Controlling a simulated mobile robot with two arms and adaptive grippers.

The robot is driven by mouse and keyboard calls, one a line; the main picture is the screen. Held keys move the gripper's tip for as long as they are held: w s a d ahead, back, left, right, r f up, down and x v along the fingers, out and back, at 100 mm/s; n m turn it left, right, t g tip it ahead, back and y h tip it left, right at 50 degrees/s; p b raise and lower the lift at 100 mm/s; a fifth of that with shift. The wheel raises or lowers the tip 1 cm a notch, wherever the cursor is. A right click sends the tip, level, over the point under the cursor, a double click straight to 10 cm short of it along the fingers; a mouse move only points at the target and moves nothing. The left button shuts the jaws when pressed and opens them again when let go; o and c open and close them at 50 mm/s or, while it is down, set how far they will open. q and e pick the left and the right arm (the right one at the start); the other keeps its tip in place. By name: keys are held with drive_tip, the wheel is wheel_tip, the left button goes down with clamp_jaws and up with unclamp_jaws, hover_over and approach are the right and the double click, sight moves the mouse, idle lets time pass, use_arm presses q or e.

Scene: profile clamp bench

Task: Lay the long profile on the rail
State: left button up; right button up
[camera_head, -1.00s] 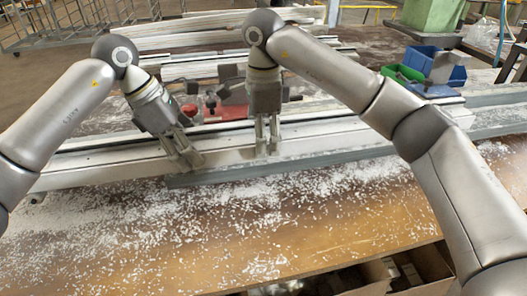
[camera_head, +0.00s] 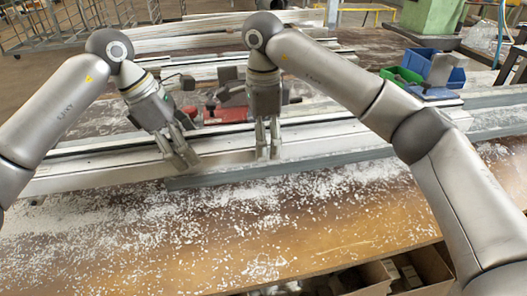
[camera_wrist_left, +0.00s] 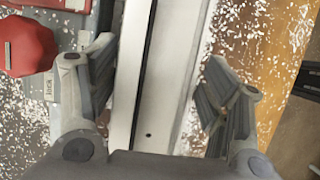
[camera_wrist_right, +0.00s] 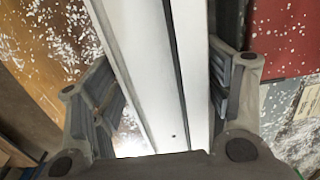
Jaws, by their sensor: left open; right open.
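A long pale metal profile (camera_head: 222,160) with a dark slot along it runs across the bench. It also shows in the left wrist view (camera_wrist_left: 166,90) and the right wrist view (camera_wrist_right: 146,70). A dull grey rail-like strip (camera_head: 330,163) lies along its front side; I cannot tell for sure which piece is the rail. My left gripper (camera_head: 178,147) is open, its fingers on either side of the pale bar. My right gripper (camera_head: 267,140) is open further right, also astride the bar. Contact with the fingers is not clear.
A red block (camera_head: 228,114) sits behind the bar. A blue bin (camera_head: 440,72) and a green bin (camera_head: 402,75) stand at the back right. More pale profiles (camera_head: 210,35) lie at the back. The wooden bench front (camera_head: 200,240) is clear apart from white chips.

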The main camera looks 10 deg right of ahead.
use_arm(q)
drive_tip(key=v, duration=0.6)
drive_tip(key=shift+s+a+r, duration=0.15)
drive_tip(key=shift+r, duration=0.1)
use_arm(e)
drive_tip(key=shift+w+r, duration=0.2)
drive_tip(key=shift+w, duration=0.05)
use_arm(q)
drive_tip(key=shift+w+f, duration=0.1)
drive_tip(key=shift+w, duration=0.1)
use_arm(e)
wheel_tip(320, 180, up, 6)
drive_tip(key=shift+r, duration=0.1)
drive_tip(key=shift+s+r, duration=0.15)
drive_tip(key=shift+r, duration=0.6)
